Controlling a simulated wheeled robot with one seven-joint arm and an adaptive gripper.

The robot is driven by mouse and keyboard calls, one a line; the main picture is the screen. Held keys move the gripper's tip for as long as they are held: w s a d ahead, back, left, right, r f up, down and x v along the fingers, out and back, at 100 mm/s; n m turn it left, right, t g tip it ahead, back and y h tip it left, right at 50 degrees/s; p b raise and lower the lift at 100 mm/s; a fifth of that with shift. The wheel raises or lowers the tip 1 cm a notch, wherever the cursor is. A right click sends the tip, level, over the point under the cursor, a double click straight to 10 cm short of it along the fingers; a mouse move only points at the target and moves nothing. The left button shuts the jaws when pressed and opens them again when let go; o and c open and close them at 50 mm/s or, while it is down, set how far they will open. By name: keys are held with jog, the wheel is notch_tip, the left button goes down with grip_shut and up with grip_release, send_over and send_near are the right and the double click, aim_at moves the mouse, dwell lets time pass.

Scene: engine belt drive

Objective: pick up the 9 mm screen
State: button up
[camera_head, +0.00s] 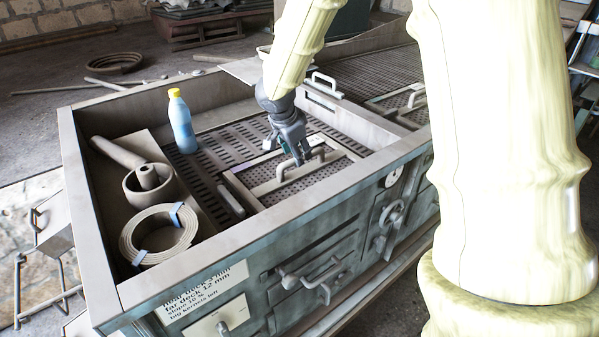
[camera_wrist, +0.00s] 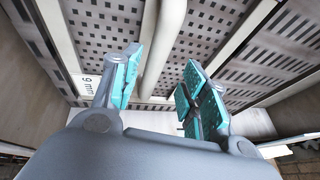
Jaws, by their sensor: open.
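The 9 mm screen (camera_head: 259,199) is a framed perforated panel with bar handles, lying on the slotted deck inside the machine's box. In the wrist view its frame carries a "9 mm" label (camera_wrist: 88,85), left of my fingers. Gaps show between the bar and the pads.
A blue bottle with a yellow cap (camera_head: 181,122) stands on the deck left of the screen. A coiled belt (camera_head: 158,235) and a round pot (camera_head: 149,184) are at the box's left end. The box's front wall (camera_head: 265,232) rises near the screen. More screens lie beyond the divider.

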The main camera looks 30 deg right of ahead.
jog(key=shift+s+d, duration=0.2)
jog(key=shift+s, duration=0.2)
jog(key=shift+s+d+f+p, duration=0.2)
jog(key=shift+f+p, duration=0.1)
jog(key=shift+p, duration=0.2)
jog(key=f, duration=0.1)
jog(key=w+f, duration=0.1)
jog(key=d+f, duration=0.1)
jog(key=shift+w+p, duration=0.35)
jog(key=shift+s+f, duration=0.1)
jog(key=shift+f, duration=0.05)
jog(key=shift+s, duration=0.15)
jog(key=shift+c, duration=0.8)
grip_shut()
jog(key=shift+d, duration=0.1)
